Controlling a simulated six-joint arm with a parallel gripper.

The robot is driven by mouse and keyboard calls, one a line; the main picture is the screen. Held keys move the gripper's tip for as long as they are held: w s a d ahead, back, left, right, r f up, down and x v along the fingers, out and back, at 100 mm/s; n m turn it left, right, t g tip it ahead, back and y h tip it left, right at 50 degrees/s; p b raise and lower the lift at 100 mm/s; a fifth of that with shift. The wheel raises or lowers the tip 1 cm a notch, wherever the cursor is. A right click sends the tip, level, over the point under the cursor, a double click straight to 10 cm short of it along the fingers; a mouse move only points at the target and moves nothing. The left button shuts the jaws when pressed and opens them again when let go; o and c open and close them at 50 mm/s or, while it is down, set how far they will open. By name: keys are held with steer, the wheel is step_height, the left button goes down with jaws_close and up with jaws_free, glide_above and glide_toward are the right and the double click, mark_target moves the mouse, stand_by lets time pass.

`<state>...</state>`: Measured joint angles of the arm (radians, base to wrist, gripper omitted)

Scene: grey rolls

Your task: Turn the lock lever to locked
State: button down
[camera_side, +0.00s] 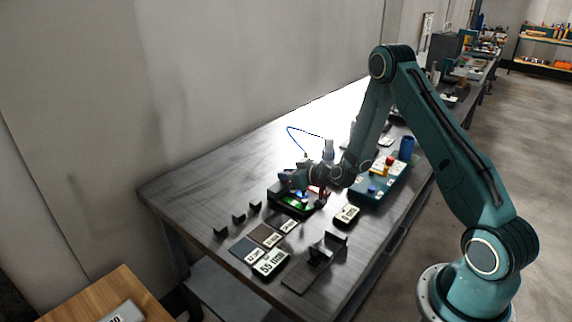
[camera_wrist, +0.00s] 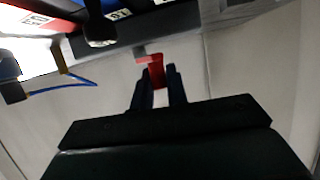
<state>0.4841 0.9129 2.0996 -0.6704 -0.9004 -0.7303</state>
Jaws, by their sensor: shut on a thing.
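A black fixture (camera_side: 284,198) with a green lit area stands near the middle of the dark table. My gripper (camera_side: 308,186) is down at it, seen from the side, and hides part of it. The red lock lever (camera_wrist: 156,71) shows in the wrist view between the two dark fingers of my gripper (camera_wrist: 157,84), which is shut on it. In the side view only a little red shows at the gripper. The lever's base and its marks are hidden, so I cannot tell which position it is in.
A teal tray (camera_side: 372,203) with red, yellow and blue pieces lies to the right, with a blue cup (camera_side: 406,148) behind. Labelled plates (camera_side: 270,263), a dark bracket (camera_side: 322,250) and small black blocks (camera_side: 220,231) lie in front. A blue cable (camera_side: 297,129) arches behind the fixture.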

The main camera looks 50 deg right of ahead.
steer(key=shift+w+a+m+h, duration=0.2)
steer(key=shift+a+m+h, duration=0.1)
steer(key=shift+m+h, duration=0.65)
steer(key=c, duration=1.4)
jaws_free()
steer(key=shift+s, duration=0.15)
steer(key=v, duration=1.1)
steer(key=shift+s+r, duration=0.2)
steer(key=shift+r, duration=0.1)
